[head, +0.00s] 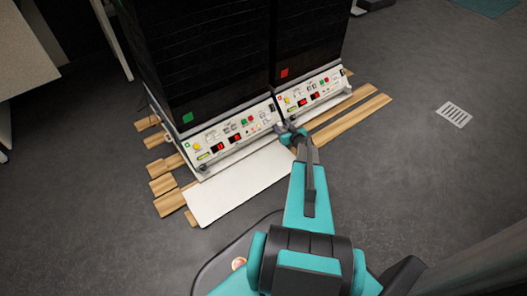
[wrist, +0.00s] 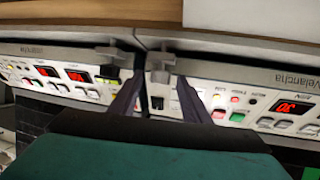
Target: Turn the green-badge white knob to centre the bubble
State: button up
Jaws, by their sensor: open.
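The green-badge unit is the left black shaker; its green badge (head: 188,118) is at the lower left of its dark front. Its sloped white control panel (head: 228,138) has a small yellow-green strip (head: 203,156) at the left end, probably the bubble level; the bubble is too small to tell. I cannot make out a white knob. My gripper (head: 287,128) is at the right end of this panel, by the gap between the units. Two grey fittings (wrist: 160,66) (wrist: 112,56) show there.
A red-badge (head: 284,73) shaker with its own panel (head: 314,90) stands close on the right. A white board (head: 240,185) lies in front of the left unit. Wooden slats (head: 350,117) lie under and around the units. Grey floor on the right is clear around a vent (head: 454,114).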

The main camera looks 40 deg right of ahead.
jog(key=p+v, duration=0.5)
jog(key=v, duration=0.9)
jog(key=a+r+g+p, duration=0.3)
jog(key=a+g+p, duration=0.1)
jog(key=a+p, duration=0.3)
jog(key=a+r+m+g+h+p, duration=0.1)
jog(key=a+r+g+p, duration=0.3)
jog(key=a+p, duration=0.4)
jog(key=a, duration=0.4)
jog(key=shift+r, duration=0.2)
dwell(0.4)
jog(key=shift+w+a, duration=0.1)
dwell(0.3)
